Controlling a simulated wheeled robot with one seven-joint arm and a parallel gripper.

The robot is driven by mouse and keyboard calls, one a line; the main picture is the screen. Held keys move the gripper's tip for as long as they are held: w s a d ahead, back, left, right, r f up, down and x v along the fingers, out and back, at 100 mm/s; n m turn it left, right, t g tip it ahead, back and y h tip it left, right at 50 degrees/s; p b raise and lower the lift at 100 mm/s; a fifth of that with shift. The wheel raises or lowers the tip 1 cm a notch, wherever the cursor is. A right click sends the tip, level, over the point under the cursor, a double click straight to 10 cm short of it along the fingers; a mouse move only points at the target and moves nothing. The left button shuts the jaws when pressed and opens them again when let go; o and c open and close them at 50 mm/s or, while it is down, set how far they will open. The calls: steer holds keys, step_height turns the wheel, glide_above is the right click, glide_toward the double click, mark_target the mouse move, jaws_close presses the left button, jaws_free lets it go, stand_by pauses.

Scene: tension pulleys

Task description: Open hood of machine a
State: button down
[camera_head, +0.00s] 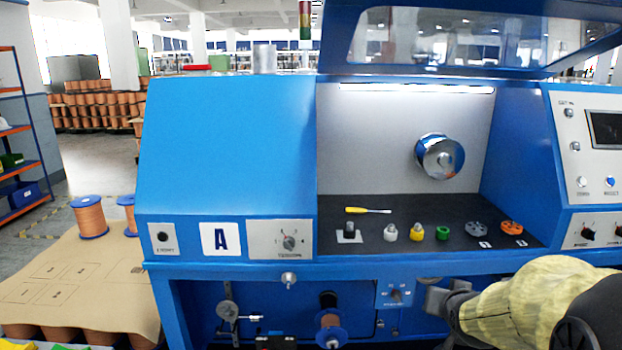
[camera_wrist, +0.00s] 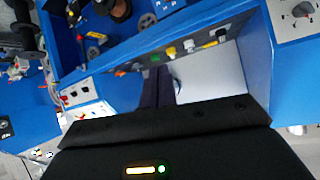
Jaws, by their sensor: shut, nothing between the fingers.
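Machine A is a blue cabinet (camera_head: 230,150) with a white plate marked "A" (camera_head: 220,239) on its left front. Its hood (camera_head: 440,40), a blue frame with a clear window, is raised above the work bay, so the bay is open to view. My gripper (camera_head: 436,302) is at the lower right in the head view, in front of the machine and below the bay floor's front edge. In the wrist view my gripper's dark fingers (camera_wrist: 160,85) are together with nothing between them, over the bay. My gripper is apart from the hood.
In the bay, a chrome pulley (camera_head: 440,156) sits on the back wall. A yellow screwdriver (camera_head: 367,210) and several small coloured parts lie on the black floor (camera_head: 460,237). Control panels flank the bay.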

steer(key=s+a+f+n+g+y, duration=0.35)
steer(key=s+a+f+g, duration=0.45)
steer(key=s+a+f, duration=0.65)
step_height(320, 180, up, 16)
steer(key=d+p, duration=0.1)
steer(key=p, duration=1.2)
steer(key=shift+s+d+h+p, duration=0.35)
steer(key=shift+s+p, duration=0.05)
steer(key=shift+n, duration=0.25)
steer(key=c, duration=1.5)
jaws_free()
steer(key=shift+c, duration=0.2)
